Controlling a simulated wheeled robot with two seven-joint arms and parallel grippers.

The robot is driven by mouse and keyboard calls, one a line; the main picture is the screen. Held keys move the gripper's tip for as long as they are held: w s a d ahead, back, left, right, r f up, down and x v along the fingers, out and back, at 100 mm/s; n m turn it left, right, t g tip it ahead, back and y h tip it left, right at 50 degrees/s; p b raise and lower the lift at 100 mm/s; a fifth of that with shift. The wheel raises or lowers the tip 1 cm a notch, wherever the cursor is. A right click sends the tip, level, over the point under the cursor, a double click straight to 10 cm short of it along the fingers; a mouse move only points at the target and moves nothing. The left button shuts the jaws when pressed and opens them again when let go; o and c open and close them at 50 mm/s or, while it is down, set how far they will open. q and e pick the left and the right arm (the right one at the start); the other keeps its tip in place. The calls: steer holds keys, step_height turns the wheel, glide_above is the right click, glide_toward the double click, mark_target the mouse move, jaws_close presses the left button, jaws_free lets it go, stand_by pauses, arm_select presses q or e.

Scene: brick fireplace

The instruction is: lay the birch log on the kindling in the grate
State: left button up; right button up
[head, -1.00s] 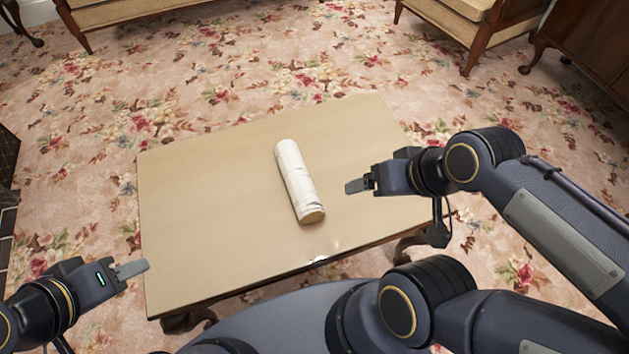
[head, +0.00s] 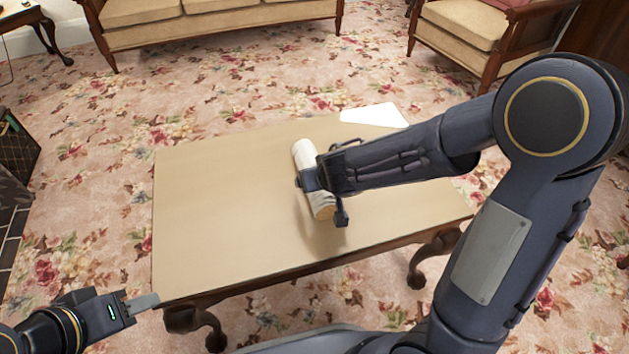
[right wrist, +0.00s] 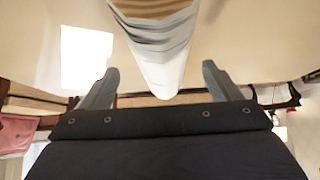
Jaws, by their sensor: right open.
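The birch log (head: 304,156), white with a tan cut end, lies on the tan table. My right gripper (head: 312,180) is over it, its arm hiding part of the log. In the right wrist view the log (right wrist: 158,55) lies between the two spread fingers of the right gripper (right wrist: 159,68), with gaps on both sides. The grate and kindling cannot be made out in either view.
The table (head: 220,220) is bare left of the log. A bright white patch (head: 375,116) shows at its far right corner. A dark box-like object (head: 18,150) and dark tiles (head: 8,235) are at the left edge. A sofa (head: 200,22) and armchair (head: 465,30) stand beyond.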

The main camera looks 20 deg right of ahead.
steer(key=b+x, duration=0.1)
steer(key=x, duration=0.3)
steer(key=shift+w+a+f, duration=0.1)
steer(key=shift+w+f, duration=0.15)
steer(key=shift+f, duration=0.05)
steer(key=c, duration=1.2)
steer(key=shift+r, duration=0.2)
steer(key=shift+c, duration=1.2)
